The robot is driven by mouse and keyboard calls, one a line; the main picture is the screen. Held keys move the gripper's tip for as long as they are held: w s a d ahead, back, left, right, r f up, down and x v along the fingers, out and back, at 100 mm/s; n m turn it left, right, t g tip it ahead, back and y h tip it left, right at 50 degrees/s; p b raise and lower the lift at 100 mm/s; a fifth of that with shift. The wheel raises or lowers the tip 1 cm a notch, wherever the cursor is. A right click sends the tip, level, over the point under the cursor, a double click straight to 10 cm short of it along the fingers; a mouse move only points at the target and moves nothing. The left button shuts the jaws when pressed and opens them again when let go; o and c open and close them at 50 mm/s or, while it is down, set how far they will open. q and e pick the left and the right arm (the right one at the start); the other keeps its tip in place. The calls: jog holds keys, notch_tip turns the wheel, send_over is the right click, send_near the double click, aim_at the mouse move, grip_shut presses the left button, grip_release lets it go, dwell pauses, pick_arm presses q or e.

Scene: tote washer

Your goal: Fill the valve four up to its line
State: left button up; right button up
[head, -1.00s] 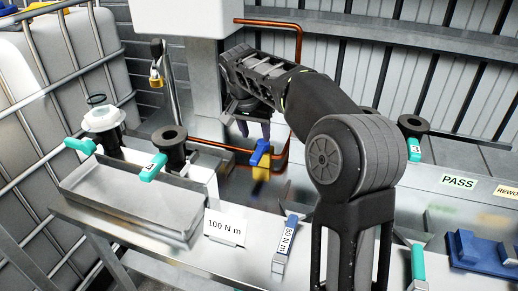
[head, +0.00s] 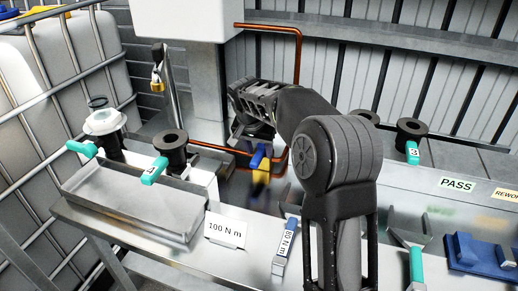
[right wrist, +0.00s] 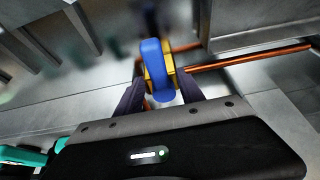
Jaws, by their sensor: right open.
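A valve tagged 3 (head: 411,135) stands at the right. A blue-handled yellow tap (head: 260,165) is by the copper pipe; its blue handle (right wrist: 155,68) shows in the right wrist view. My right gripper (head: 254,150) is open at the tap, with its fingers (right wrist: 160,88) either side of it; contact is unclear. My left gripper is out of view.
The metal tray (head: 130,205) is empty. A blue-handled tool (head: 286,245) labelled 80 N m lies by the 100 N m card (head: 225,230). A teal-handled tool (head: 415,260) and blue fixture (head: 480,255) are at right. A copper pipe (head: 300,60) runs behind my arm.

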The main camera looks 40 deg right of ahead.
jog(key=shift+c, duration=0.2)
grip_shut()
dwell(0.3)
dwell(1.0)
